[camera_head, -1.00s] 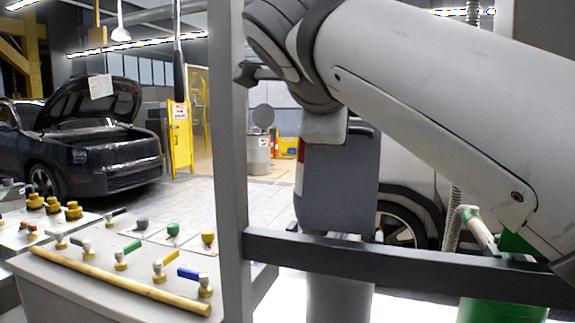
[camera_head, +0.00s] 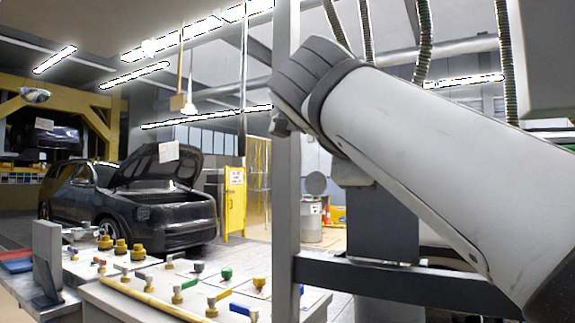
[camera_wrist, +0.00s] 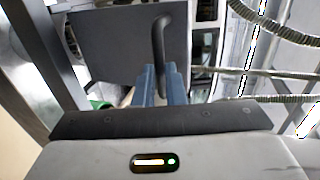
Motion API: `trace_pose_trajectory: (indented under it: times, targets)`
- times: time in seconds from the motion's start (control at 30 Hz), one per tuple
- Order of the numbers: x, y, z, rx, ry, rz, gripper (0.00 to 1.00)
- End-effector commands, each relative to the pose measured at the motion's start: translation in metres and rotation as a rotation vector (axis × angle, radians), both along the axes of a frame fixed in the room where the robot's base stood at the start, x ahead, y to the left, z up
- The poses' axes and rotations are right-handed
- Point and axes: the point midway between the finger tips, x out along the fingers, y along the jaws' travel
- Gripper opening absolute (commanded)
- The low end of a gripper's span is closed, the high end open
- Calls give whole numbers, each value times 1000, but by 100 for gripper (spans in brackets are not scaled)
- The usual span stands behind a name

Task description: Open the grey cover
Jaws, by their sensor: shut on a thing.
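The grey cover (camera_wrist: 100,45) is a flat dark panel that fills the upper left of the wrist view. A black curved handle (camera_wrist: 160,35) stands at its right edge. The blue fingers of my gripper (camera_wrist: 161,84) are shut on the lower end of this handle. In the head view the cover (camera_head: 383,220) hangs upright below my wrist, behind a dark horizontal bar. The fingers are hidden there by my arm. How far the cover is open cannot be told.
A grey upright post (camera_head: 286,180) and the dark horizontal bar (camera_head: 400,273) stand close to my arm. A bench with several coloured valves (camera_head: 178,297) is at lower left. A dark car with its hood up (camera_head: 150,205) and a yellow barrier (camera_head: 235,203) are farther back.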

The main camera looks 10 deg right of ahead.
Motion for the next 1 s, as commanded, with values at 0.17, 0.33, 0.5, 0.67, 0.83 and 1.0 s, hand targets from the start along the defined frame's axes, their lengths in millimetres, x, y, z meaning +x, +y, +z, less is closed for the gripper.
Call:
trace_pose_trajectory:
  times: [0.17, 0.33, 0.5, 0.67, 0.83, 1.0]
  targets:
    - [1, 0, -6, 3, 15, -6, 0]
    - [1, -1, -6, 2, 14, -6, 21]
    - [1, -1, -4, 2, 10, -5, 33]
    - [0, -1, -3, 1, 8, -5, 33]
    - [-3, 3, -1, 2, 6, -2, 33]
    - [-13, 13, 4, 1, 6, 2, 33]
